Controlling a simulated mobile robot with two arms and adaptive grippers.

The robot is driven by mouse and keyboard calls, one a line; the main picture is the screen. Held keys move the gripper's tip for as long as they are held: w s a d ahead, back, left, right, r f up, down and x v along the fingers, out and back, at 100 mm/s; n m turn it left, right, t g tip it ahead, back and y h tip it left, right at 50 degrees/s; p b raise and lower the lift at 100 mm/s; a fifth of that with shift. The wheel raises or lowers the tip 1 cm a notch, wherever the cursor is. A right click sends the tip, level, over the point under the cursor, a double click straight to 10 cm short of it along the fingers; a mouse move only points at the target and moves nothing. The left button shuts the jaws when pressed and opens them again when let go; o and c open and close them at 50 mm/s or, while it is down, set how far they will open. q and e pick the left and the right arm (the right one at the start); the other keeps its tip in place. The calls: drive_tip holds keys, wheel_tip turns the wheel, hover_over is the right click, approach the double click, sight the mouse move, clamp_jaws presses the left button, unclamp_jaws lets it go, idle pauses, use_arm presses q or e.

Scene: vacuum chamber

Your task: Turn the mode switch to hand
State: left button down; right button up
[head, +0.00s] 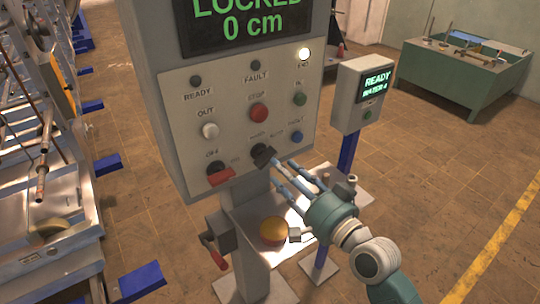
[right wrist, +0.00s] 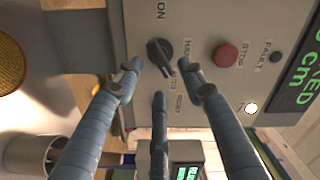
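The mode switch (head: 262,155) is a black rotary knob low on the grey control panel (head: 240,80). In the right wrist view the black knob (right wrist: 159,54) has the labels HAND and AUTO beside it; I cannot tell which one it points at. My right gripper (head: 282,169) is in front of the knob, its fingers reaching toward it from the lower right. In the right wrist view its fingers (right wrist: 161,75) are spread on either side of the knob and below it, open and holding nothing. Contact with the knob cannot be told. My left gripper is out of view.
A red switch (head: 220,176) sits left of the knob, a red stop button (head: 258,112) above it. The display (head: 245,20) reads LOCKED 0 cm. A small READY box (head: 362,95) stands right.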

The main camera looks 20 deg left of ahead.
sight(269, 158)
drive_tip(key=x, duration=0.6)
drive_tip(key=shift+w+a+p, duration=0.25)
drive_tip(key=shift+p, duration=0.15)
drive_tip(key=shift+f, duration=0.1)
clamp_jaws()
